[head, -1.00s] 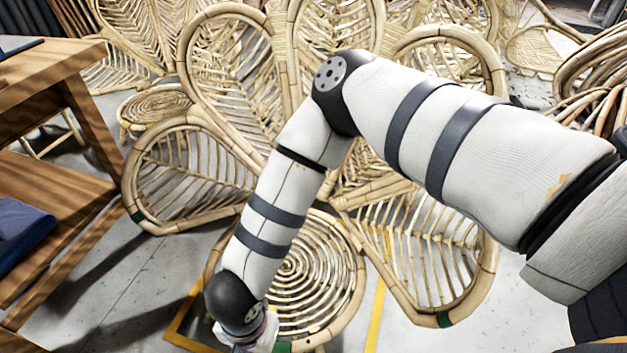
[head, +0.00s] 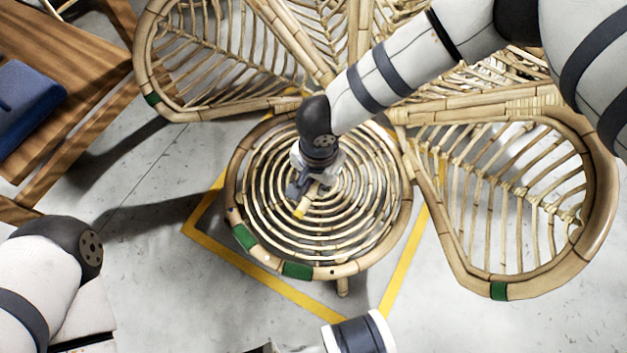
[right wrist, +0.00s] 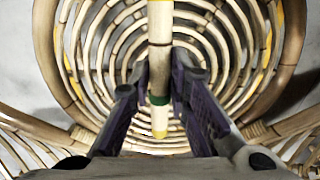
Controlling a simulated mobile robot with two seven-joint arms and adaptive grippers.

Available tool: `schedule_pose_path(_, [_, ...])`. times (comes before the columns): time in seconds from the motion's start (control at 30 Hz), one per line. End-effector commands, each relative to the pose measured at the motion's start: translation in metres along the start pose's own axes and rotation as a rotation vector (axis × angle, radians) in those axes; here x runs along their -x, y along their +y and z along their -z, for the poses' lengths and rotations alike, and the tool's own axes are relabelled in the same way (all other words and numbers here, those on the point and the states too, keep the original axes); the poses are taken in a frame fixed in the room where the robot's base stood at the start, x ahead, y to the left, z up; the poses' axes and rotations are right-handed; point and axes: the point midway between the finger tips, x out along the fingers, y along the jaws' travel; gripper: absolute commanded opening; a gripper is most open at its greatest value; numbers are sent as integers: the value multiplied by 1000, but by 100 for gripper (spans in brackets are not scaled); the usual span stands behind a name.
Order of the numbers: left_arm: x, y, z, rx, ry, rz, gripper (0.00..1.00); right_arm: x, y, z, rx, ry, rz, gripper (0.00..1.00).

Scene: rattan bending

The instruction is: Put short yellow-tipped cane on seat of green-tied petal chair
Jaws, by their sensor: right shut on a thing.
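The petal chair's round spiral seat (head: 374,226) is in the middle of the head view, with green bands on its front rim. My right gripper (head: 304,192) is over the seat, left of its middle. It is shut on a short pale cane (head: 312,193) with a yellow tip that points toward the front rim. In the right wrist view the cane (right wrist: 160,62) stands between the fingers (right wrist: 158,92), with a green band and a yellow end. I cannot tell whether the cane touches the seat. My left arm shows at the left, but its fingertips do not show.
Large woven petals (head: 520,190) flank the seat and rise behind it. A yellow floor line (head: 270,291) surrounds the chair. A wooden bench (head: 88,95) with a blue item (head: 28,100) stands at the left. Grey floor is clear at the front right.

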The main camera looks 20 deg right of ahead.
Motion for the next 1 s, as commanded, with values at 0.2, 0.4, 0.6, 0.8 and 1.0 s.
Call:
schedule_pose_path(0.2, [-21, -1, 7, -5, -52, 3, 52, -44, -14, 22, 0, -5, -6, 0])
schedule_pose_path(0.4, [-27, -2, 8, -7, -71, 5, 52, -57, -22, 32, 0, -3, -3, 0])
schedule_pose_path(0.6, [-38, -2, 12, -10, -97, 6, 52, -90, -23, 35, 2, -4, -4, 0])
schedule_pose_path(0.8, [-36, -2, 10, -11, -95, 6, 52, -87, -23, 35, 2, -2, -1, 0])
schedule_pose_path(1.0, [-38, -2, 12, -12, -96, 6, 52, -90, -23, 35, 2, -2, -2, 32])
